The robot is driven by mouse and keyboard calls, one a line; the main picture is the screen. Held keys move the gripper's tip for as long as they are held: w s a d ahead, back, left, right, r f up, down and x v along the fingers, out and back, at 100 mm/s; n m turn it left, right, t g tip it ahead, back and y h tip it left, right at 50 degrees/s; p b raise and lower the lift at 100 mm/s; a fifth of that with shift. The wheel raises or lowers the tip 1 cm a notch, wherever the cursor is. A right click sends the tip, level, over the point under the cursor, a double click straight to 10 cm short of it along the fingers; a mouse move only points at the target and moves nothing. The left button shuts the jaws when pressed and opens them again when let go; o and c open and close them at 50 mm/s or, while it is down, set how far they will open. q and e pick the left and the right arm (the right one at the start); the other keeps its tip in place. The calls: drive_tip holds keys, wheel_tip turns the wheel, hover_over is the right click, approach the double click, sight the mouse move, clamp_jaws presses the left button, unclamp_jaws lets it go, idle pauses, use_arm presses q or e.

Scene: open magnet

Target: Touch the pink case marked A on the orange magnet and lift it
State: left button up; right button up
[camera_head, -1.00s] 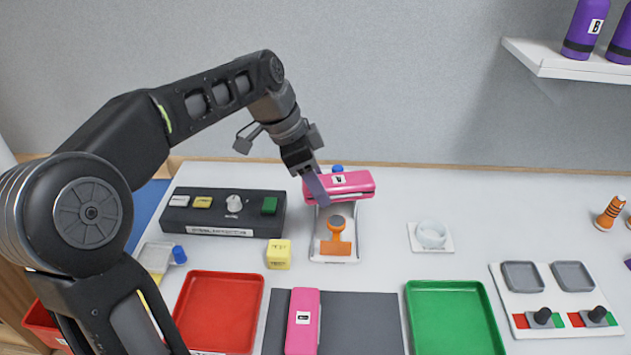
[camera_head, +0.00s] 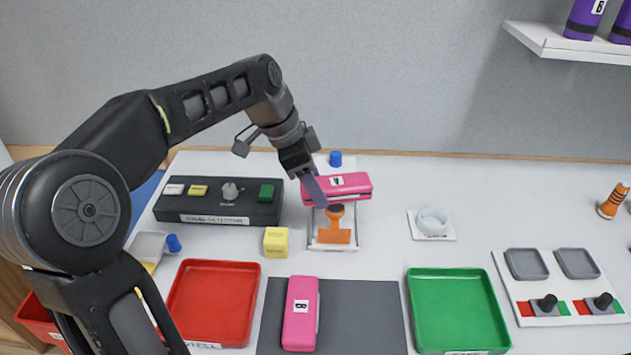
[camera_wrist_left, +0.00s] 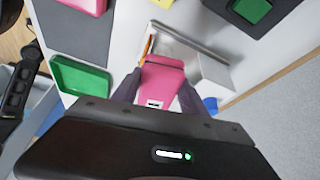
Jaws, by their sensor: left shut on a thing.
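My left gripper (camera_head: 314,188) is shut on a pink case (camera_head: 350,186) and holds it above a pale tray-like stand (camera_head: 313,240). The white label on this case is too small to read for sure. The orange magnet (camera_head: 335,235), a flat base with an upright knob, stands on the stand just below and in front of the case. I cannot tell whether case and knob touch. In the left wrist view the held case (camera_wrist_left: 163,78) lies between both fingers, with a bit of orange magnet (camera_wrist_left: 147,46) past it. My right gripper is out of view.
Another pink case, seemingly marked B (camera_head: 300,315), lies on a dark grey mat (camera_head: 360,310). A yellow block (camera_head: 276,242), a black control box (camera_head: 225,206), a red tray (camera_head: 213,300), a green tray (camera_head: 455,300) and a white dish (camera_head: 432,222) stand around. A blue knob (camera_head: 335,159) is behind.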

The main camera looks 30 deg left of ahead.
use_arm(q)
drive_tip(key=shift+f+b, duration=0.4)
drive_tip(key=shift+f, duration=0.45)
drive_tip(key=shift+f+b, duration=0.45)
drive_tip(key=shift+f, duration=0.1)
idle(0.4)
drive_tip(key=shift+r+p, duration=0.95)
drive_tip(key=shift+r, duration=0.3)
idle(1.5)
drive_tip(key=shift+r+p, duration=2.35)
drive_tip(key=shift+r, duration=0.75)
